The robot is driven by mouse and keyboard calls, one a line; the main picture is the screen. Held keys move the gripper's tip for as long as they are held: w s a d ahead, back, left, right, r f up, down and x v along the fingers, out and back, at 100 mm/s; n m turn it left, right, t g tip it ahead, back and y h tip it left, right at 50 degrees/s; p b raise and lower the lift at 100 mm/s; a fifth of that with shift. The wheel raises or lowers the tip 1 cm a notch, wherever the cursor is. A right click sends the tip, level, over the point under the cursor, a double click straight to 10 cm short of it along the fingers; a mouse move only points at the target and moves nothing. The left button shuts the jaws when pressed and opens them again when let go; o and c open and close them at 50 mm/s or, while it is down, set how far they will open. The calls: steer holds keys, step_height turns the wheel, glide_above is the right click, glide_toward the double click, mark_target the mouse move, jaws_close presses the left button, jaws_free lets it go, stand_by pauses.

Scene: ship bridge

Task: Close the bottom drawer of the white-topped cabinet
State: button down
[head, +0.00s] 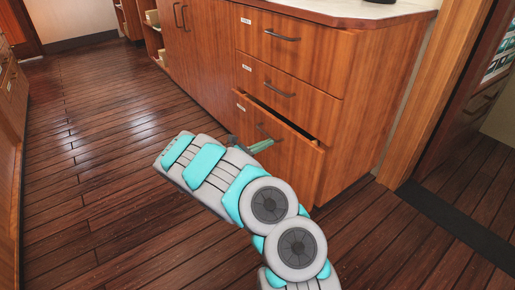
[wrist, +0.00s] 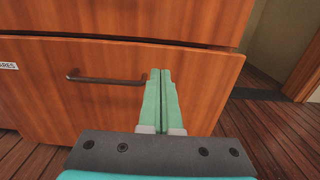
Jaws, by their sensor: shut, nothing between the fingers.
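The white-topped cabinet (head: 330,105) is reddish wood with a stack of three drawers. Its bottom drawer (head: 293,160) is pulled out a little, with a dark gap along its top edge. The drawer front also fills much of the wrist view (wrist: 100,105), with its dark bar handle (wrist: 106,78) to the left of my fingers. My gripper (head: 262,146) is in front of the drawer. In the wrist view, its green fingers (wrist: 160,72) are together and empty, pointing at the front just right of the handle. I cannot tell whether the fingertips touch the wood.
The middle drawer (head: 290,90) and top drawer (head: 295,45) look closed. Wooden floor (head: 95,140) lies open to the left. A wooden door frame (head: 435,95) with a dark threshold (head: 455,222) stands right of the cabinet. Another wooden cabinet (head: 10,95) stands at the far left.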

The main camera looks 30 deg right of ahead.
mark_target(289, 134)
steer(key=d, duration=0.8)
steer(key=shift+w, duration=0.35)
steer(key=d+b, duration=0.1)
steer(key=d, duration=0.2)
steer(key=shift+w+d+f+b, duration=0.15)
steer(key=shift+d+b, duration=0.2)
steer(key=shift+d, duration=0.4)
steer(key=shift+w+r, duration=0.1)
steer(key=shift+r, duration=0.15)
steer(key=shift+a, duration=0.1)
